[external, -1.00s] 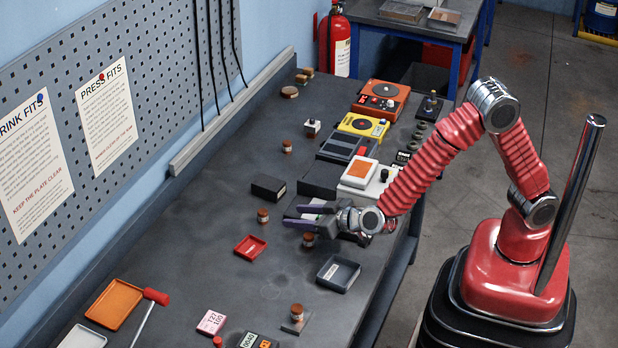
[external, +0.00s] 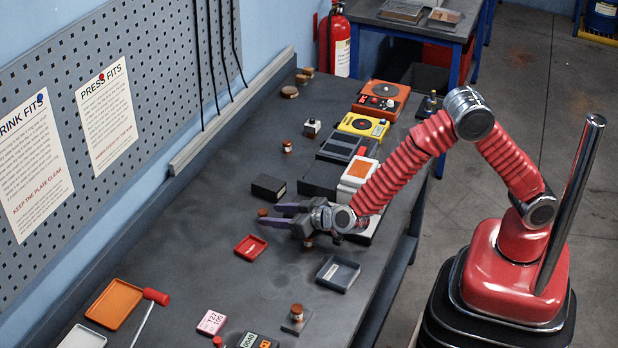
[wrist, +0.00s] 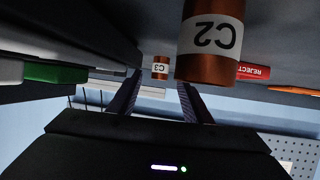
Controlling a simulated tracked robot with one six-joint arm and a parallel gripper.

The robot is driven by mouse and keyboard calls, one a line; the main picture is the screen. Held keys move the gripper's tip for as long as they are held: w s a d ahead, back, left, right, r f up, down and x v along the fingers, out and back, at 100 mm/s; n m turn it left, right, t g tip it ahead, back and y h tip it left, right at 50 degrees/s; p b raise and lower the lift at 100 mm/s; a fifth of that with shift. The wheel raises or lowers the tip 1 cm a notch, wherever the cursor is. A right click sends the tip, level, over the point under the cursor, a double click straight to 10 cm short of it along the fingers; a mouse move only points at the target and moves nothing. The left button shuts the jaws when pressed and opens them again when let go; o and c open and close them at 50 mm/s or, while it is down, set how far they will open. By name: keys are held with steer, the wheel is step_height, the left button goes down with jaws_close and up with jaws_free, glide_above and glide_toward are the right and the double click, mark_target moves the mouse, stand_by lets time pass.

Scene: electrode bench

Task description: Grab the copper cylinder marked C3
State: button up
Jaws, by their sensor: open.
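The copper cylinder marked C3 (wrist: 160,62) shows small in the wrist view, ahead of and between my two fingers, with its white label upside down. In the external view a copper cylinder (external: 262,212), apparently C3, stands at the fingertips, partly hidden by them. My gripper (external: 269,214) is open and low over the bench, pointing left. In the wrist view my gripper (wrist: 160,82) has nothing clasped between its fingers. A copper cylinder marked C2 (wrist: 208,45) looms large and close beside the right finger. In the external view C2 (external: 308,242) is mostly hidden under the gripper.
A red tray (external: 238,254) marked REJECT lies just in front of the gripper. A grey tray (external: 326,284) is nearer the front edge. A black box (external: 268,188) stands behind the fingers. Several devices line the bench's right side. Bare bench lies left of the fingertips.

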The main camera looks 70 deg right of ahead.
mark_target(267, 214)
steer(key=shift+x, duration=2.8)
steer(key=shift+c, duration=0.4)
jaws_close()
